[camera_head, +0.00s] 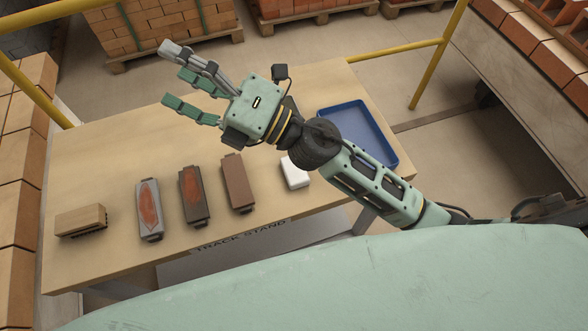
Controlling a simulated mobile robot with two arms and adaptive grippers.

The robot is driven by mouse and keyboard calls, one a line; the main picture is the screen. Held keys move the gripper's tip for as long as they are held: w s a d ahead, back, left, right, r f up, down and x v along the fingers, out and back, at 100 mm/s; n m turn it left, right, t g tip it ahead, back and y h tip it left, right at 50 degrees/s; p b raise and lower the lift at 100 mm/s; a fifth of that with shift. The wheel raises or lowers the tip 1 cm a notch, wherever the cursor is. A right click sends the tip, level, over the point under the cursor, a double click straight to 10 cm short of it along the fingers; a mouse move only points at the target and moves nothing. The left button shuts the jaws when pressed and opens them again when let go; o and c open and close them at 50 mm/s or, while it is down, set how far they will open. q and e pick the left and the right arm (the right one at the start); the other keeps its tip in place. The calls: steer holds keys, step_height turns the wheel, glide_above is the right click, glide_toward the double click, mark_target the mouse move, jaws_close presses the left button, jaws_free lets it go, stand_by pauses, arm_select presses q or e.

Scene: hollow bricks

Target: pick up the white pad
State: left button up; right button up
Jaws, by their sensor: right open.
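The white pad (295,174) lies on the wooden table near its front edge, between a brown block and the blue tray. My right arm's dark joint passes just above it in the picture and may cover its far edge. My right gripper (175,76) is open and empty, held over the far left part of the table with its fingers pointing left. It is well to the left of and beyond the pad. My left gripper is not in view.
A blue tray (372,128) lies at the table's right, partly behind my arm. Several dark blocks (194,196) and a brush (80,221) lie along the front of the table (110,150). Yellow rails (428,72) and brick stacks (165,22) stand around. The table's left rear is clear.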

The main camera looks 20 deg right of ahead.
steer(key=s+a+f+n+g+y, duration=0.2)
steer(key=s+a+n+g, duration=0.2)
steer(key=n+g, duration=0.35)
steer(key=n+g+h, duration=0.6)
steer(key=n+h, duration=0.9)
steer(key=h, duration=0.6)
glide_above(295, 168)
steer(key=shift+t, duration=0.25)
steer(key=f, duration=2.5)
steer(key=shift+d, duration=0.25)
steer(key=shift+d+f, duration=0.15)
steer(key=shift+f, duration=0.15)
steer(key=f+p, duration=0.1)
steer(key=f, duration=0.1)
steer(key=f+p, duration=0.1)
steer(key=f, duration=0.1)
steer(key=a+f+p, duration=0.1)
steer(key=f, duration=0.1)
steer(key=shift+f, duration=0.5)
steer(key=shift+d, duration=0.1)
